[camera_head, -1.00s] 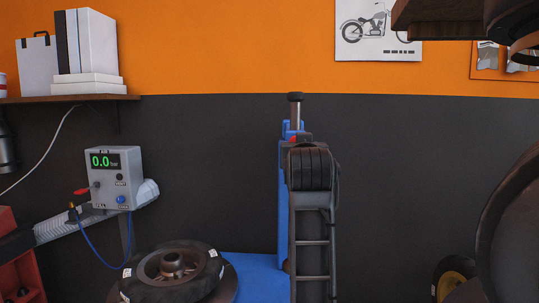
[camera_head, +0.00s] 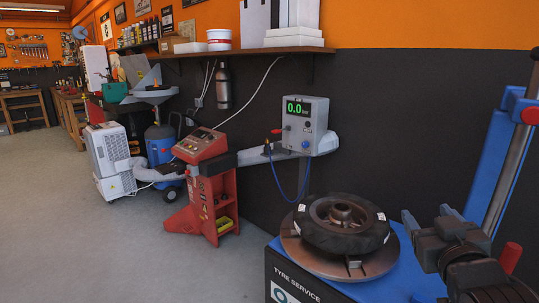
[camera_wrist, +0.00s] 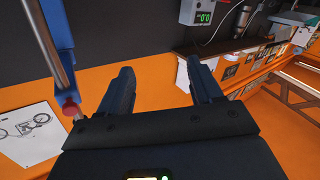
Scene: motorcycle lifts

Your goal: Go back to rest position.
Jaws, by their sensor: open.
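My gripper (camera_head: 426,217) is at the right of the head view, in front of the dark wall. It is empty and stands just to the right of the tyre changer's turntable. In the wrist view my gripper (camera_wrist: 160,68) shows two dark fingers spread apart, with nothing between them. Part of the forearm runs out of the bottom of the head view.
A tyre on its rim (camera_head: 342,222) lies on the turntable of the blue tyre changer (camera_head: 388,291). The changer's blue column (camera_head: 490,165) stands right of my gripper. A pressure box (camera_head: 304,125) and a red machine (camera_head: 205,183) are to the left. Grey floor (camera_head: 95,245) is clear.

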